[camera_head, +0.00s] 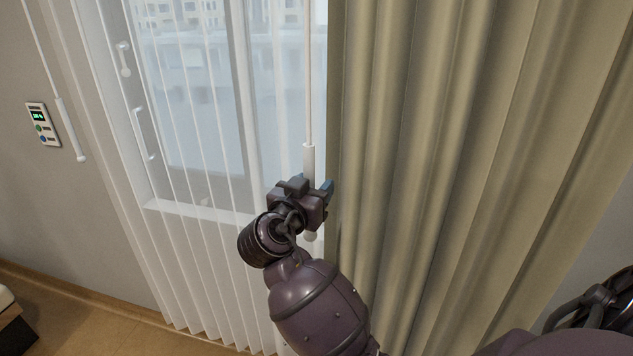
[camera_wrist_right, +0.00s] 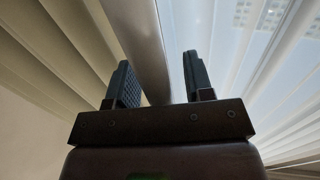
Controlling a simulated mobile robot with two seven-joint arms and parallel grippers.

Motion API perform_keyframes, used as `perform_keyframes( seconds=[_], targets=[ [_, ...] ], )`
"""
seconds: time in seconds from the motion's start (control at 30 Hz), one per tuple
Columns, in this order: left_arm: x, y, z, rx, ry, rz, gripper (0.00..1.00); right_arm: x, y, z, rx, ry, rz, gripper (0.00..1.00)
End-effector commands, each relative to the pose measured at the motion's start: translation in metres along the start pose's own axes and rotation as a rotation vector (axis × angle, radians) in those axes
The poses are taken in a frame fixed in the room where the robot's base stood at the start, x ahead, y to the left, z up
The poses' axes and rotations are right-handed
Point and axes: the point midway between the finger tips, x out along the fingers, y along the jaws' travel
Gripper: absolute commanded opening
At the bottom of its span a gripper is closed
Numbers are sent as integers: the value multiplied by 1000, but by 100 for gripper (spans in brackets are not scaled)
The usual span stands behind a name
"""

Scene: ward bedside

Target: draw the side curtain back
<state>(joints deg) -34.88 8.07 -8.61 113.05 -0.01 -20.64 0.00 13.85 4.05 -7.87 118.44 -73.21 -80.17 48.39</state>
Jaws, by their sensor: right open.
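The side curtain (camera_head: 430,130) is a heavy beige drape that hangs in folds at the right of the window in the head view. A white pull wand (camera_head: 308,158) hangs on a thin rod at its left edge. My right gripper (camera_head: 325,188) is at the wand's height, beside the curtain's edge, and hides part of the wand. In the right wrist view, the gripper (camera_wrist_right: 158,85) is open, and the pale wand (camera_wrist_right: 148,45) runs up between its two fingers. The beige curtain (camera_wrist_right: 50,50) shows at the left there. My left gripper is not in view.
White sheer blinds (camera_head: 215,255) hang over the window (camera_head: 190,90). Another white wand (camera_head: 70,130) hangs at the left, next to a wall panel (camera_head: 43,124) with a green display. Wooden floor (camera_head: 90,315) shows at the lower left.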

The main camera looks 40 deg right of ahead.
Motion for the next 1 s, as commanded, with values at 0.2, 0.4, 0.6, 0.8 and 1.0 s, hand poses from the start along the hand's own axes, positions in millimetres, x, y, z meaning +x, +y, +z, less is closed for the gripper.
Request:
perform_keyframes(
  seconds=[0.2,0.4,0.6,0.8,1.0],
  targets=[
    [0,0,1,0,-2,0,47,-1,0,0,0,0,0,47],
    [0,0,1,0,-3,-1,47,-1,0,0,0,0,0,43],
    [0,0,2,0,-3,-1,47,-1,0,0,0,0,1,12],
    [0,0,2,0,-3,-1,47,-1,0,0,0,0,1,0],
    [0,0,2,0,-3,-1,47,2,2,0,0,0,1,0]
  ],
)
